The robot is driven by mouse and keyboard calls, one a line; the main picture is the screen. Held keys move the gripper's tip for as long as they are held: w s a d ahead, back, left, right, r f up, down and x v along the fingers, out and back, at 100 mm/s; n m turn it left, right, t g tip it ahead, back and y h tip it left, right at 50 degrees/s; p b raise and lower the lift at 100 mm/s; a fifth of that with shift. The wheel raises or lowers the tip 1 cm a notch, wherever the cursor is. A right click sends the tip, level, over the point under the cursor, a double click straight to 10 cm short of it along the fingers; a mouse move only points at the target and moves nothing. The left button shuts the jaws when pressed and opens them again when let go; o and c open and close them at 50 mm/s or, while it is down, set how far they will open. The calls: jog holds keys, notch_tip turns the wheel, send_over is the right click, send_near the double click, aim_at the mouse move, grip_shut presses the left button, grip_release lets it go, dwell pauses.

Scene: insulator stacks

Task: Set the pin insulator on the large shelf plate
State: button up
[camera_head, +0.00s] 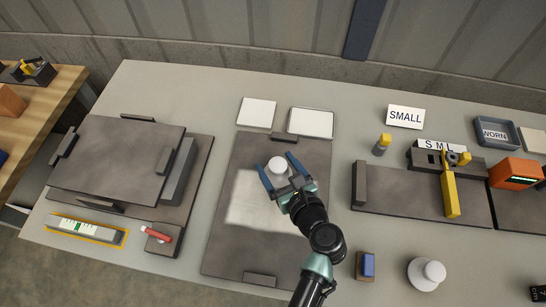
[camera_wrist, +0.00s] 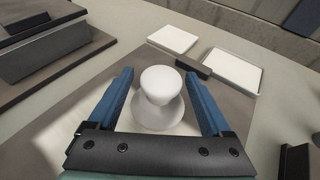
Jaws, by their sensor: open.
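A white pin insulator (camera_head: 278,165) with a rounded head and a wide flared base stands upright on the flat dark plate (camera_head: 225,245) in the middle of the table. It also shows in the wrist view (camera_wrist: 160,84). My gripper (camera_wrist: 158,74) is open, with its blue fingers on either side of the insulator and visible gaps between them. The near edge of the insulator's base is close to my gripper's palm; I cannot tell whether they touch. At left, a dark plate (camera_head: 120,155) sits raised over another dark plate; which plate is the large shelf plate is not marked.
A second white insulator (camera_head: 427,274) stands at front right, near a blue block (camera_head: 368,265).

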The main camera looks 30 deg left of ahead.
jog(key=v, duration=0.9)
jog(key=shift+s, duration=0.15)
jog(key=w+d+r+n+t+h, duration=0.1)
jog(key=w+r+n+t+h, duration=0.3)
jog(key=r, duration=0.7)
jog(key=w+d+r+n+t, duration=0.2)
jog(key=w+r+n, duration=0.4)
jog(key=r, duration=0.5)
jog(key=w+d+r+n+t+h, duration=0.1)
jog(key=w+r+n+t, duration=0.4)
jog(key=r, duration=0.6)
jog(key=s+d+r+n+t+h, duration=0.1)
jog(key=s+r+n+t+h, duration=0.1)
jog(key=s+r, duration=0.3)
jog(key=s+d+r+n+t+h, duration=0.1)
jog(key=s+r+n, duration=0.4)
jog(key=r, duration=0.8)
jog(key=s+d+r+n+t+h, duration=0.2)
jog(key=s+r+n+t, duration=0.2)
jog(key=r, duration=0.5)
jog(key=shift+s+r+h, duration=0.3)
jog(key=shift+s+h, duration=0.1)
jog(key=shift+s, duration=0.05)
jog(key=shift+a, duration=0.1)
